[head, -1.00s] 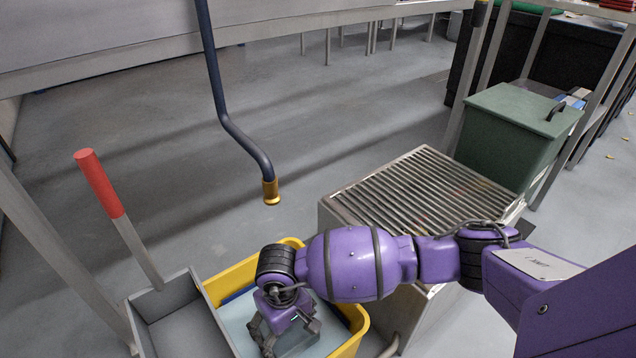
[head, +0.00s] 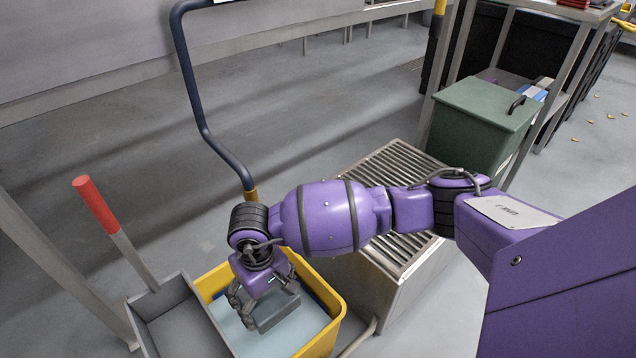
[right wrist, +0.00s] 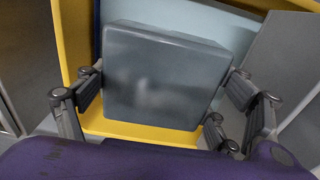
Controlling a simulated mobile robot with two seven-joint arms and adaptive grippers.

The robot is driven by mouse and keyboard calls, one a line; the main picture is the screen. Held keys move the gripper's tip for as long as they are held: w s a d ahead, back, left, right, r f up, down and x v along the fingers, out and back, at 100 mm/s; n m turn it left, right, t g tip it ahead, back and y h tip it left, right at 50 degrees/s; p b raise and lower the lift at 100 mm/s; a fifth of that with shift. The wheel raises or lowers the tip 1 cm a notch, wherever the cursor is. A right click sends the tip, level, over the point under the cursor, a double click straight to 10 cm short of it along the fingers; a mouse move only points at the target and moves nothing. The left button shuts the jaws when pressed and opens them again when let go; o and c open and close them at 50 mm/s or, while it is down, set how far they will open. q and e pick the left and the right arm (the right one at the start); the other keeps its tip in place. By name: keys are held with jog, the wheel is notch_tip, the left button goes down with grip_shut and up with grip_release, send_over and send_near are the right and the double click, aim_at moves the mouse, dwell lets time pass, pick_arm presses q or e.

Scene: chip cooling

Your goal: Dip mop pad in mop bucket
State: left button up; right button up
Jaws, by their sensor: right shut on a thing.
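The mop bucket (head: 330,334) is yellow, with a pale blue surface (head: 262,341) inside it. My right gripper (head: 258,310) is over the bucket's opening, inside its rim as the head view shows it. It is shut on a grey block-shaped mop pad (head: 281,313). In the right wrist view the mop pad (right wrist: 165,75) sits between the fingers, flat face towards the camera, with the yellow bucket wall (right wrist: 72,40) behind it. I cannot tell whether the pad touches the pale blue surface. My left gripper is not in view.
A grey tray-like wringer (head: 180,318) with a red-tipped handle (head: 96,204) adjoins the bucket's left side. A slatted metal unit (head: 385,275) and a green lidded bin (head: 478,125) stand right. Floor behind is open.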

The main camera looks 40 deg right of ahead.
notch_tip(320, 180, up, 6)
jog(key=p, duration=0.2)
jog(key=shift+p, duration=0.35)
jog(key=shift+w+f, duration=0.1)
dwell(0.9)
